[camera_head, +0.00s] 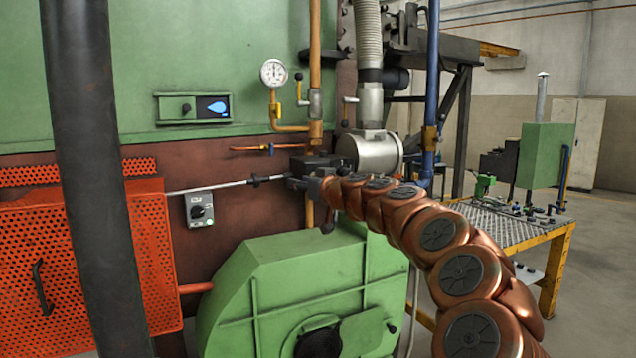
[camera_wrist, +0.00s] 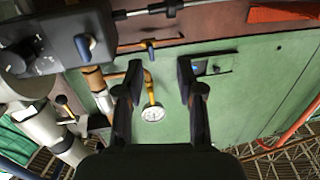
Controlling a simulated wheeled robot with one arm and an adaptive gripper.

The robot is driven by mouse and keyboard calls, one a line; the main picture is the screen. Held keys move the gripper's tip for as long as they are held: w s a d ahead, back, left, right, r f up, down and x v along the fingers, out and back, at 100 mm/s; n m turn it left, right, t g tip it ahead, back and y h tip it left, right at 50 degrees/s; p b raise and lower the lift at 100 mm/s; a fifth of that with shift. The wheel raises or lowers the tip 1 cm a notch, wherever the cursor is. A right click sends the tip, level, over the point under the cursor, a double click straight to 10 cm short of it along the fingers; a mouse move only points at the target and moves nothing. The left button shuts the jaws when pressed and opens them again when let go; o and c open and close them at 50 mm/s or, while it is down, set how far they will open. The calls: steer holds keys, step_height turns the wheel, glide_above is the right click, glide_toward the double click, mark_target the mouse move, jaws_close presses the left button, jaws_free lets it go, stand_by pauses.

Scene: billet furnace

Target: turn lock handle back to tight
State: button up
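My gripper (camera_wrist: 160,76) shows in the wrist view, its two dark fingers spread apart with nothing held between them. Behind the gap are the green furnace wall, a pressure gauge (camera_wrist: 152,113) and its orange pipe. A small valve handle (camera_wrist: 150,45) on a thin copper pipe lies just beyond the fingertips, apart from them. It also shows in the head view (camera_head: 268,149). A dark box with a blue-grey knob (camera_wrist: 84,46) is left of the fingers. I cannot tell which of these is the lock handle. In the head view my gripper is not clearly distinguishable from the dark fittings.
A metal rod (camera_head: 215,186) runs across above a grey switch box (camera_head: 200,209). A green blower housing (camera_head: 285,285) stands below, and a silver duct (camera_head: 370,150) is behind my arm. An orange perforated guard (camera_head: 150,255) is at left; a grated table (camera_head: 510,228) is at right.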

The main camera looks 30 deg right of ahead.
steer(key=d+m+h, duration=0.2)
steer(key=d+h, duration=0.1)
steer(key=d, duration=0.6)
steer(key=shift+t, duration=0.3)
steer(key=shift+w+d+f+p, duration=0.15)
steer(key=shift+w+p, duration=0.35)
steer(key=shift+w, duration=0.8)
steer(key=shift+w+d+f+p, duration=0.15)
steer(key=shift+w+p, duration=0.3)
steer(key=shift+w, duration=0.8)
steer(key=shift+w+d+f+p, duration=0.15)
steer(key=shift+w+p, duration=0.35)
steer(key=shift+w, duration=0.8)
steer(key=shift+a, duration=0.15)
jaws_close()
